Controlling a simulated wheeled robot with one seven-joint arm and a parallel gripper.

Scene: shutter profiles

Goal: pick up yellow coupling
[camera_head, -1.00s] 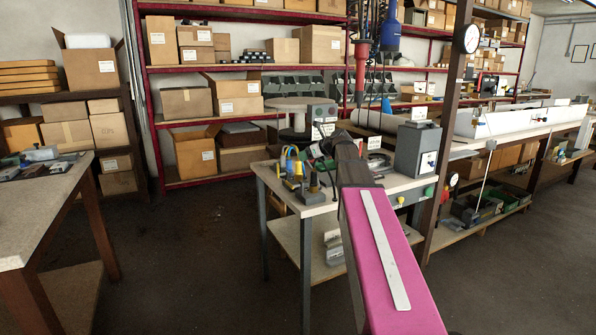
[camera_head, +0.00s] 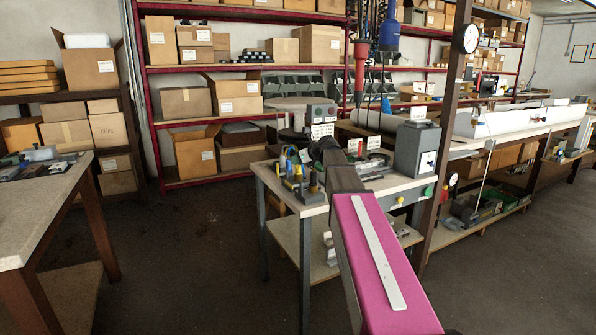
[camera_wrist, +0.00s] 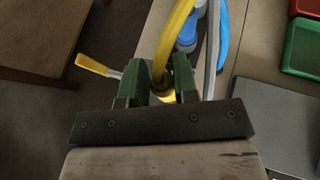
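In the wrist view the two green fingers of my gripper (camera_wrist: 161,80) stand on either side of a yellow coupling (camera_wrist: 164,92). The coupling fills most of the gap between them; I cannot tell whether both fingers press on it. A yellow curved tube (camera_wrist: 178,32) rises from the coupling past the fingertips. In the head view my arm reaches over the small bench, and my gripper is hidden behind or among the arm links. The tools on the bench are too small there to single out the coupling.
A blue fitting and tube (camera_wrist: 187,35) stand close to the right finger. A yellow-handled tool (camera_wrist: 95,66) lies to the left. Green and red bins (camera_wrist: 302,46) are at the right. A grey box (camera_head: 416,149) stands on the bench (camera_head: 268,180). Floor left of the bench is clear.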

